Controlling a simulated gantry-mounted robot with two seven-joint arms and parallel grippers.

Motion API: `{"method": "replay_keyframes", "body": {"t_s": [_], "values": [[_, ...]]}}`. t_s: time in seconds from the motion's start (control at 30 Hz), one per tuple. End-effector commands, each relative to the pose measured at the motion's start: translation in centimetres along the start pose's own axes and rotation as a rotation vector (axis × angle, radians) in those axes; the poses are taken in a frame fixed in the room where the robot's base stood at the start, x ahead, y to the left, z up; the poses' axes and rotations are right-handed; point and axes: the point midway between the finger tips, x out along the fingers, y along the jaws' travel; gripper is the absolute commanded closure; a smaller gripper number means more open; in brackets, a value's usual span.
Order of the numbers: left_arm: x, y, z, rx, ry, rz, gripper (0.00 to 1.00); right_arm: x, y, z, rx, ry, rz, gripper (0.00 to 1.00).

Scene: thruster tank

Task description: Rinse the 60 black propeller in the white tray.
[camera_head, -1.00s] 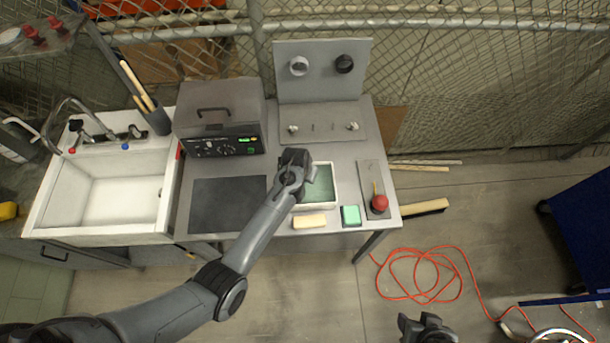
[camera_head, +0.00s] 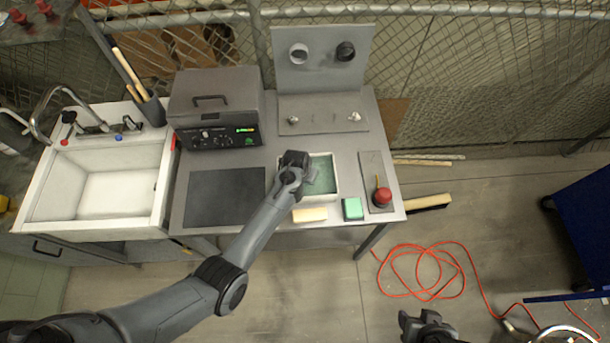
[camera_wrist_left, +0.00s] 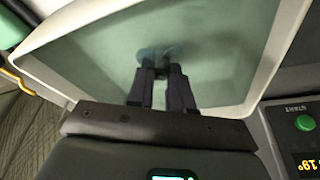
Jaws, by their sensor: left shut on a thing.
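The white tray (camera_head: 336,193) stands on the grey bench and holds greenish liquid. My left gripper (camera_head: 306,176) reaches in over the tray's left side. In the left wrist view its two fingers (camera_wrist_left: 161,70) point down into the tray (camera_wrist_left: 262,72). They are shut on a small dark piece, with a blurred bluish shape (camera_wrist_left: 152,54) around the tips at the liquid. This looks like the propeller, mostly hidden by the fingers and liquid; its number cannot be read. My right gripper (camera_head: 424,325) is at the bottom edge, away from the bench, its jaws unclear.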

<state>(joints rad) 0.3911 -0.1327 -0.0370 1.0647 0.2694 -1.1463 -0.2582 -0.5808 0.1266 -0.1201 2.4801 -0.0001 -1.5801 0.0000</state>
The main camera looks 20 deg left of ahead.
Motion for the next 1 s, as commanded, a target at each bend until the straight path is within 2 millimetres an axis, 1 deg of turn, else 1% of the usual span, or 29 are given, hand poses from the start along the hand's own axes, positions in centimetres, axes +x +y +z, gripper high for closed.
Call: {"method": "replay_keyframes", "body": {"t_s": [0.57, 1.0], "values": [[0.0, 0.1, -0.1, 0.0, 0.0, 0.0, 1.0, 0.0, -0.2, -0.1, 0.009, 0.002, -0.008, 0.49], [0.2, 1.4, -0.8, 0.0, 0.0, 0.0, 1.0, 0.2, -0.2, 0.0, 0.008, 0.002, -0.006, 0.49]]}}
